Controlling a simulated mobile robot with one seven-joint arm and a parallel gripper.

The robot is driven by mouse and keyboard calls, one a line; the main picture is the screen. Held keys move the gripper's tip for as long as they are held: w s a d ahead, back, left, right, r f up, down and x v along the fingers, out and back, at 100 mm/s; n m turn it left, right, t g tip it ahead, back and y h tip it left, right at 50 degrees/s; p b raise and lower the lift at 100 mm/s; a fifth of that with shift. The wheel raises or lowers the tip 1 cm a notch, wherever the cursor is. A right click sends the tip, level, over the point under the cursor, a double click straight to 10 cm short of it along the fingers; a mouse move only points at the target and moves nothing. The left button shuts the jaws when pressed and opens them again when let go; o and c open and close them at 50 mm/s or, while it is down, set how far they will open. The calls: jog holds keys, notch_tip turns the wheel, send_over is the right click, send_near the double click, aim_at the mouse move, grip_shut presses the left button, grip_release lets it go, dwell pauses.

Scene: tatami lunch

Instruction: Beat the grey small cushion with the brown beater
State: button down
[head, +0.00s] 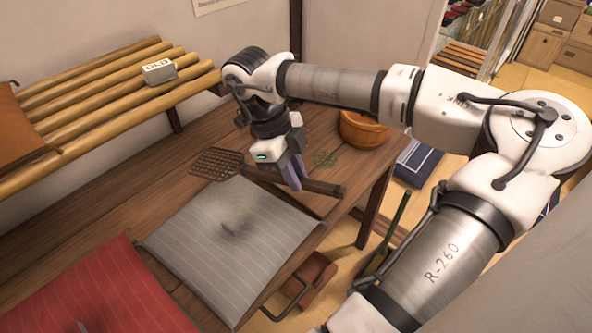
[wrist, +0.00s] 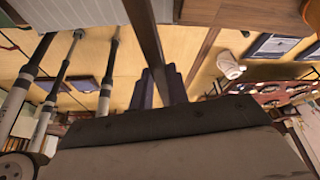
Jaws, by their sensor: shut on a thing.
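The brown beater (head: 215,163) has a lattice head at left and a thick handle (head: 322,187) at right. My gripper (head: 291,180) is shut on its handle. The beater is level, near the far edge of the grey small cushion; whether it touches the table or cushion I cannot tell. The grey small cushion (head: 205,240) lies on the wooden table, pale-striped, with a dark smudge round its middle tuft. In the wrist view, a brown bar, likely the beater handle (wrist: 145,32), runs up from between my fingers (wrist: 158,88). A grey striped surface, likely the cushion (wrist: 75,12), shows upper left.
A red cushion (head: 95,290) lies at the near left of the table (head: 120,215). A slatted bamboo bench (head: 100,115) at the back left bears a grey block (head: 159,71) and a brown cushion (head: 18,135).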

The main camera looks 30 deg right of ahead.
jog(key=shift+g+h, duration=0.4)
jog(key=shift+g, duration=0.1)
jog(key=f+b, duration=0.1)
jog(key=f, duration=0.1)
jog(key=f+b, duration=0.1)
jog(key=f, duration=0.1)
jog(key=w+f+b, duration=0.1)
jog(key=f, duration=0.1)
jog(key=shift+a+b, duration=0.25)
jog(key=shift+b, duration=0.05)
jog(key=shift+t+y, duration=0.7)
jog(key=shift+t, duration=0.1)
jog(key=r+p, duration=0.2)
jog(key=r, duration=0.1)
jog(key=s+r+p, duration=0.1)
jog(key=r+p, duration=0.3)
jog(key=r, duration=0.1)
jog(key=shift+s+d+r, duration=0.15)
jog(key=shift+d+r, duration=0.2)
jog(key=shift+d, duration=0.05)
jog(key=shift+f, duration=0.1)
